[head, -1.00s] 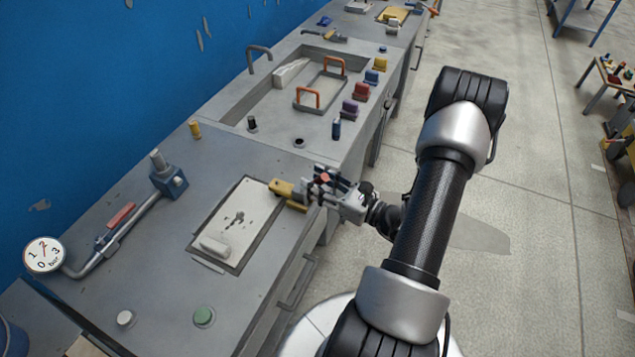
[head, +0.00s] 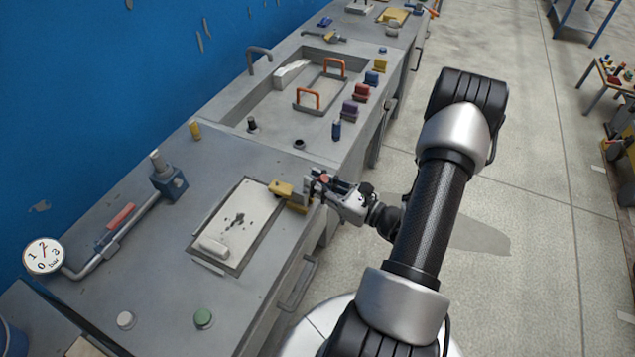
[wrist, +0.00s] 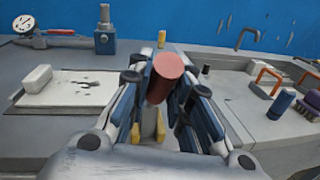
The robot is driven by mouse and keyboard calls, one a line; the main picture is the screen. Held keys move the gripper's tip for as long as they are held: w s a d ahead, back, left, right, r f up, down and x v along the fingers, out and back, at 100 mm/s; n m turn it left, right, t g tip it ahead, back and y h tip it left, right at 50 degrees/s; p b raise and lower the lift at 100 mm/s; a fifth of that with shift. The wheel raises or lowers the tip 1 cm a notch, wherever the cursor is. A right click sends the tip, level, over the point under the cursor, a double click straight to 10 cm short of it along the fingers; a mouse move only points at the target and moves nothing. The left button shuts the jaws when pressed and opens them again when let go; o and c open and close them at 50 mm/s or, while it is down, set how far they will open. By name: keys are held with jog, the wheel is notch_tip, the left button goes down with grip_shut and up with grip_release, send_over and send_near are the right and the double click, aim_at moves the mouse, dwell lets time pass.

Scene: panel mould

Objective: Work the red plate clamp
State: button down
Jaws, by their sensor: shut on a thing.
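The plate clamp has a yellow body (head: 285,189) at the right edge of the bench, beside a pale rectangular plate (head: 236,228) set in a dark frame. Its red round-ended handle (wrist: 169,76) stands up between the fingers in the wrist view; the red tip (head: 323,179) also shows in the head view. My gripper (head: 318,186) is shut on the red handle. Yellow parts of the clamp show below, between the fingers. The fingers hide the lower handle and where it meets the body.
A pale block (head: 213,246) lies on the plate. A pipe with a red lever (head: 121,217) and a pressure gauge (head: 44,256) are to the left. A sink with orange handles (head: 307,97) and several coloured blocks lies beyond. Open floor is at right.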

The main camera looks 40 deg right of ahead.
jog(key=shift+w+r+g+p, duration=0.2)
jog(key=shift+g+p, duration=0.1)
jog(key=shift+p, duration=0.45)
jog(key=c, duration=1.4)
grip_release()
jog(key=shift+c, duration=0.2)
jog(key=v, duration=1.2)
